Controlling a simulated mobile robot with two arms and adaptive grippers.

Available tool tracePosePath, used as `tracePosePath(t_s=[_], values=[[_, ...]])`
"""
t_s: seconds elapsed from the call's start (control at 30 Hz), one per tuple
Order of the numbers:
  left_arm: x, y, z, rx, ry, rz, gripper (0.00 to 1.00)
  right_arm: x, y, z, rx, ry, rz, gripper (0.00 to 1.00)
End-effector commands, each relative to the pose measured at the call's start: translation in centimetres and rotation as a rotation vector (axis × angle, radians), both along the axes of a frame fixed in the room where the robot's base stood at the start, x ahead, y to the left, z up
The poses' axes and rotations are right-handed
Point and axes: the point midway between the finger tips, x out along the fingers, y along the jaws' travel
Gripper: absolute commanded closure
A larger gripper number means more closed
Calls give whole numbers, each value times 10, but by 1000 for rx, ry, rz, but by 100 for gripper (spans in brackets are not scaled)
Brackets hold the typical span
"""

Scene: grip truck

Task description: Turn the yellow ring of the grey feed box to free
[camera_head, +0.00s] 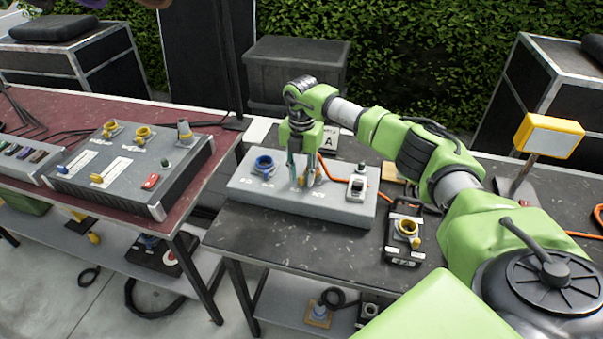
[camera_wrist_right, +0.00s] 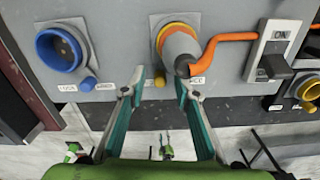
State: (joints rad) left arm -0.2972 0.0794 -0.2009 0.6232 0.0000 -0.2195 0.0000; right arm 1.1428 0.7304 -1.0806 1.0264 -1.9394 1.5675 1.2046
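The grey feed box (camera_head: 335,208) lies on the black table, below my right gripper (camera_head: 301,172). In the right wrist view its yellow ring (camera_wrist_right: 161,40) sits around a grey plug (camera_wrist_right: 181,52) with an orange cable. Labels beside the ring are partly hidden by the fingers. My left gripper is not in view.
The box also has a blue ring socket (camera_wrist_right: 62,53) at left and an ON switch (camera_wrist_right: 274,52) at right. A small black box with a yellow ring (camera_head: 408,227) stands right of it. A grey console (camera_head: 130,160) is on the red table. The black table's front is clear.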

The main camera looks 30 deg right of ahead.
Motion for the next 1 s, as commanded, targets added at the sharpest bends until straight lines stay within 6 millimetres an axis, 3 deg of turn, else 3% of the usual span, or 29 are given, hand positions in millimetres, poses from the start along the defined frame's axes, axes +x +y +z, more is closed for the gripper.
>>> tracePosePath(t_s=[0.1,0.23,0.67,1.0], values=[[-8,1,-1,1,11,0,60,0,0,0,0,0,0,71],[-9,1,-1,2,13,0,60,0,0,0,0,0,0,100],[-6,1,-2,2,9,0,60,-2,-1,0,1,1,44,100],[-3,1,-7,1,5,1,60,-13,-6,0,0,-1,272,100]])
